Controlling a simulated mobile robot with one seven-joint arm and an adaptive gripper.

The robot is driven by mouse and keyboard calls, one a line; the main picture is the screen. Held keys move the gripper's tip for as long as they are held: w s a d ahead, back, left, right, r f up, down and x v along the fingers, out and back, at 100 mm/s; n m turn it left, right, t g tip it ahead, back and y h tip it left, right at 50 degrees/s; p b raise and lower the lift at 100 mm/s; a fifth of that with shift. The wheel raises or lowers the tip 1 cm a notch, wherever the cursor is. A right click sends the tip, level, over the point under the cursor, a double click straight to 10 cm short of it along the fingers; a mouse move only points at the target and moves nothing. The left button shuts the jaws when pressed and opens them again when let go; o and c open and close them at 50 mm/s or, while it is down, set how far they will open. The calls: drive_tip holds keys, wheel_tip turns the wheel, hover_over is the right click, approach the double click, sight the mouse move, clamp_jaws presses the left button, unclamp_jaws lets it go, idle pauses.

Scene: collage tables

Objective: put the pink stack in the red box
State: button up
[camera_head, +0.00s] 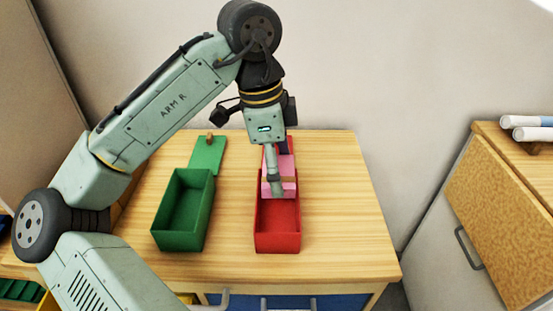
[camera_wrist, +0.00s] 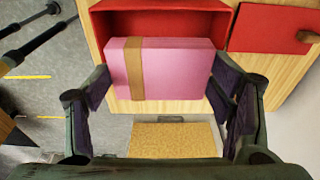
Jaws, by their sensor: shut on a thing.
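The pink stack (camera_head: 289,187), a flat pink block with a brown band, is held by my gripper (camera_head: 276,182). In the wrist view the pink stack (camera_wrist: 185,70) sits between the two fingers of my gripper (camera_wrist: 160,82). The red box (camera_head: 278,242) is open and stands on the table. In the head view the stack overlaps the far end of the box; its exact height above the box cannot be told. In the wrist view the red box (camera_wrist: 104,24) shows behind the stack, which hides part of it.
A red lid (camera_wrist: 270,27) with a knob lies beside the red box. A green box (camera_head: 181,240) stands open to the left, with a green lid (camera_head: 208,160) behind it. The table (camera_head: 345,205) is clear on the right. A cabinet (camera_head: 500,190) stands farther right.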

wheel_tip(320, 180, down, 4)
drive_tip(key=b, duration=0.3)
drive_tip(key=shift+f+b, duration=1.8)
drive_tip(key=shift+f, duration=1.65)
drive_tip(key=o, duration=1.3)
drive_tip(key=shift+c, duration=0.2)
drive_tip(key=r, duration=0.4)
drive_tip(key=a+r, duration=0.1)
drive_tip(key=r, duration=0.7)
drive_tip(key=shift+a, duration=0.4)
drive_tip(key=shift+f, duration=0.1)
